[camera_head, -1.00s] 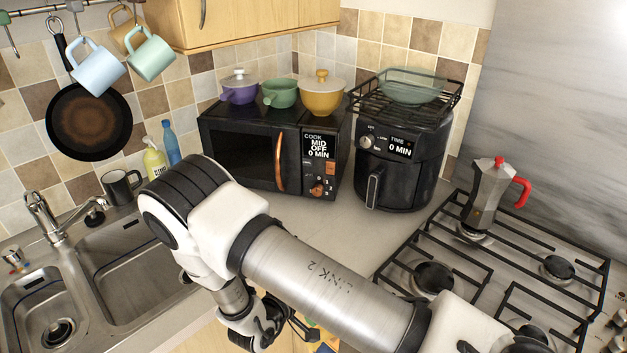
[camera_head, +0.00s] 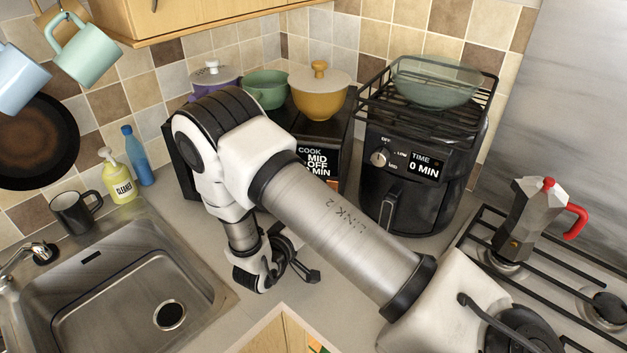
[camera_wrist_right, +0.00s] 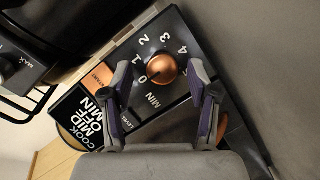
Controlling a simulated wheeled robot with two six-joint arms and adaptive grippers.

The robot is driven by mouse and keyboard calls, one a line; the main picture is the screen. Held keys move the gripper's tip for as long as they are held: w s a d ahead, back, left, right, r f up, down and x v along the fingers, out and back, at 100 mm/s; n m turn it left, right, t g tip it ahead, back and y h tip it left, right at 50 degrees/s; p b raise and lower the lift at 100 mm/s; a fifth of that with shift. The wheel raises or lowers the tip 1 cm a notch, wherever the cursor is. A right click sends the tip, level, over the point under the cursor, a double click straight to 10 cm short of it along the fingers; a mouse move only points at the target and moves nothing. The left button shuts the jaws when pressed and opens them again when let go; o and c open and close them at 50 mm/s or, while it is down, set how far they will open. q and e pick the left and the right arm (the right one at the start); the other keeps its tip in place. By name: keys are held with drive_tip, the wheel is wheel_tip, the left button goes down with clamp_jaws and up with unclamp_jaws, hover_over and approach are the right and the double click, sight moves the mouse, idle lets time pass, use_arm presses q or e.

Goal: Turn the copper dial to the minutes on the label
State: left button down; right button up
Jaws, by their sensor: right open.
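The copper dial (camera_wrist_right: 161,68) shows in the right wrist view on the black microwave panel, ringed by numbers 0 to 4 and the word MIN. Its small mark seems to point toward 0. My right gripper (camera_wrist_right: 160,80) is open, with one finger on each side of the dial; I cannot tell whether they touch it. In the head view my right gripper (camera_head: 298,268) is low in front of the microwave (camera_head: 338,165), and my arm hides the dial. My left gripper is not in view.
The air fryer (camera_head: 412,200) stands right of the microwave, with a rack and glass bowl on top. Pots, including a yellow one (camera_head: 320,98), sit on the microwave. The sink (camera_head: 130,290) is at left, the hob with a moka pot (camera_head: 530,225) at right.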

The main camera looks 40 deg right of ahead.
drive_tip(key=shift+w+d+f, duration=0.25)
drive_tip(key=shift+w+d, duration=0.05)
drive_tip(key=shift+d, duration=0.15)
drive_tip(key=shift+w+d+f, duration=0.2)
drive_tip(key=shift+w+d, duration=0.05)
drive_tip(key=shift+d, duration=0.15)
drive_tip(key=shift+s+a+r, duration=0.2)
drive_tip(key=shift+a+r, duration=0.1)
drive_tip(key=shift+c, duration=0.4)
drive_tip(key=shift+s+a+r, duration=0.1)
drive_tip(key=shift+s, duration=0.05)
drive_tip(key=c, duration=0.5)
clamp_jaws()
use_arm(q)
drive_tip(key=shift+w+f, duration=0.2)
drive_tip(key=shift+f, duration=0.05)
